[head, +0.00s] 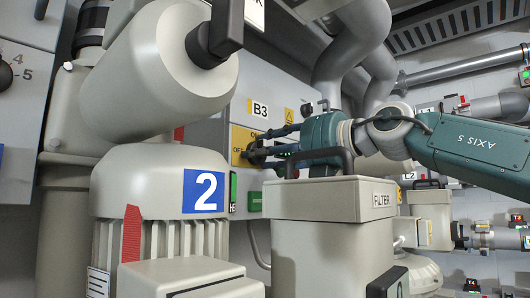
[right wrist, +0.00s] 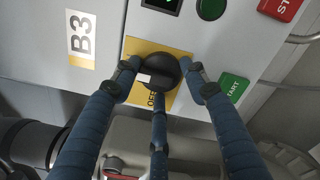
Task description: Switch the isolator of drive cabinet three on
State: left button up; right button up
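The drive cabinet marked B3 (head: 262,92) stands behind the blowers. Its isolator is a round black knob on a yellow plate, clearest in the right wrist view (right wrist: 160,68). "OFF" is printed on the plate, below the knob in that view. My right gripper (head: 268,145) reaches in from the right. Its three blue fingers surround the knob, tips close against its rim (right wrist: 159,78), and appear closed on it. My left gripper is not in view.
The FILTER box (head: 330,203) with a black handle stands just below my right gripper. Blower 2 (head: 160,200) fills the left side. A green START button (right wrist: 232,88) and a red STOP button (right wrist: 280,8) sit close to the isolator on the cabinet.

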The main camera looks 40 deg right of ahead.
jog(key=o, duration=0.3)
jog(key=shift+w+a+f, duration=0.1)
jog(key=shift+f, duration=0.45)
jog(key=shift+o, duration=0.2)
jog(key=shift+r, duration=0.15)
jog(key=s+d, duration=0.1)
jog(key=s, duration=1.1)
